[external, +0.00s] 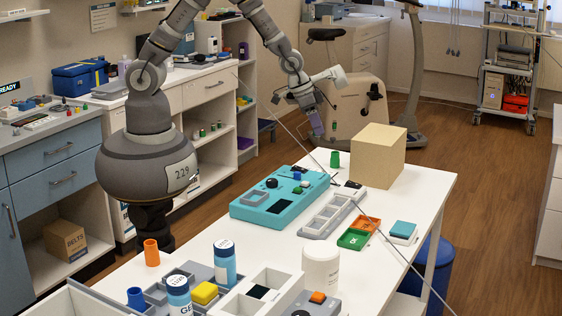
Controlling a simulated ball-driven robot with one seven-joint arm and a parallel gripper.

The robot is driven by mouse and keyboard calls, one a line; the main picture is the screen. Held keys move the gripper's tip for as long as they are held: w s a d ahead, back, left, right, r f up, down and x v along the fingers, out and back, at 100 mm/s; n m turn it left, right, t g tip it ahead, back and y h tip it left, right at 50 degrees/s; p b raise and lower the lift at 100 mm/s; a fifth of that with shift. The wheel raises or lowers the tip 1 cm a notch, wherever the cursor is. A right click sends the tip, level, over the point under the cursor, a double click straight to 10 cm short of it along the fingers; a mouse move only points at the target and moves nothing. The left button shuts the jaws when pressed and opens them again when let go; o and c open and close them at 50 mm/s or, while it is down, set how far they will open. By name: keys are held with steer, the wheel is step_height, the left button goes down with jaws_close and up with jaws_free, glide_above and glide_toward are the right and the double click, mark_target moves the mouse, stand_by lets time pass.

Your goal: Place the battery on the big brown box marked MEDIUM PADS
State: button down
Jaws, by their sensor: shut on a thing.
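A big tan-brown box (372,158) stands upright on the far right part of the white table. No marking can be read on its visible faces. My gripper (314,110) is above the table's far end, to the left of the box and a little higher than its top. It is shut on a small purple thing (317,124), which hangs below the fingers, apart from the box. It may be the battery; it is too small to tell for sure.
Bottles (224,262) and a white jar (320,269) fill the near end. The box's top looks clear.

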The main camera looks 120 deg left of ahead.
steer(key=s+a+r+n, duration=0.1)
steer(key=s+a+r, duration=0.15)
steer(key=a, duration=0.35)
steer(key=b, duration=0.1)
glide_above(370, 137)
steer(key=s+d, duration=0.1)
steer(key=s, duration=0.1)
steer(key=shift+w+d+f, duration=0.1)
steer(key=shift+w+f, duration=0.05)
steer(key=shift+f, duration=0.35)
steer(key=shift+w+d+f, duration=0.1)
steer(key=shift+f, duration=0.4)
steer(key=shift+w+a+f+b, duration=0.15)
steer(key=shift+w+f+b, duration=0.05)
steer(key=shift+b, duration=0.1)
step_height(370, 137, down, 3)
steer(key=shift+f+b, duration=0.15)
steer(key=shift+b, duration=0.35)
steer(key=c, duration=0.9)
jaws_free()
steer(key=shift+o, duration=0.2)
